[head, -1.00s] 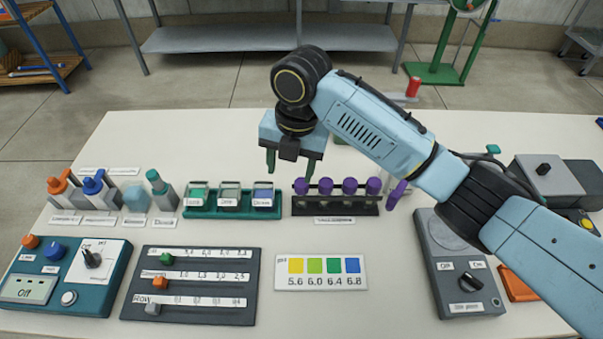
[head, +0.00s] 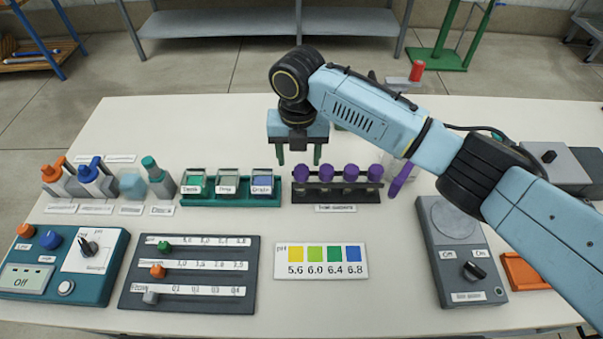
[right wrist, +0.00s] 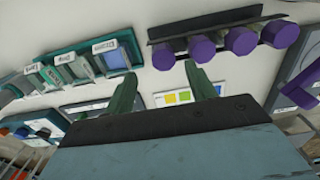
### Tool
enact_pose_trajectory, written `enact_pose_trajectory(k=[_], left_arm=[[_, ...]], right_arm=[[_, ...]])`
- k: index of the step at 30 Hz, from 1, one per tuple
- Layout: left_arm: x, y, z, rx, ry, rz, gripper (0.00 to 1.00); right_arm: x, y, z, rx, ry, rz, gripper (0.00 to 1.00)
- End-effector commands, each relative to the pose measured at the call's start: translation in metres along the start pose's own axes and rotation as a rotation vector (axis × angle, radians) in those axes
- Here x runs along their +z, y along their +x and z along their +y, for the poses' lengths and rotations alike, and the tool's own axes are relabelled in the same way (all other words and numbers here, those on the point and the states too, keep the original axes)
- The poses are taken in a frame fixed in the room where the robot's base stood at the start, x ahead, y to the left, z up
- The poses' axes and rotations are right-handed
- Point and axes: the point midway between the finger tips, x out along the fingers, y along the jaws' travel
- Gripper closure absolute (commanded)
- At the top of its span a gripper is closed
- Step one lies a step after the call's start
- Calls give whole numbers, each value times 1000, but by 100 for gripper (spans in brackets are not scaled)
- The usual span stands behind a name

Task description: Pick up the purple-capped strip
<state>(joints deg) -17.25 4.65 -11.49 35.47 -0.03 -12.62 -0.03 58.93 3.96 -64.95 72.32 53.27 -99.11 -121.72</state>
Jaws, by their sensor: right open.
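Purple caps (head: 350,172) stand in a row on a dark rack (head: 335,197) near the table's middle. They also show at the top of the right wrist view (right wrist: 242,41). A separate slim purple piece (head: 401,179) leans at the rack's right end, partly close to my forearm. I cannot tell which of these is the strip. My right gripper (head: 299,156) is open and empty, pointing down above and behind the rack's left end. In the right wrist view its green fingers (right wrist: 158,85) are apart with nothing between them. My left gripper is not in view.
A green tray (head: 230,199) with several labelled containers sits left of the rack. A pH colour card (head: 321,261), a slider panel (head: 190,273) and a grey device (head: 460,250) lie in front. Bottles (head: 95,178) stand at left. The table behind the tray is clear.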

Motion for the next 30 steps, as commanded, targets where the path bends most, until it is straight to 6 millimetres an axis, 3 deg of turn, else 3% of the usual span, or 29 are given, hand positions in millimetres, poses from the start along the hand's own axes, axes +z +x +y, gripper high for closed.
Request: enact_pose_trajectory(k=[7, 15, 26, 30], left_arm=[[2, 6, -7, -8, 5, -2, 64], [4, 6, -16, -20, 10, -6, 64], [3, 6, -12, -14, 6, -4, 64], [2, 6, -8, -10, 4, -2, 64]], right_arm=[[1, 39, -6, -3, 1, 3, 45], [2, 44, -6, -1, 0, -1, 45], [2, 44, -6, -1, 0, -1, 90], [2, 43, -6, -1, 0, -1, 92]])
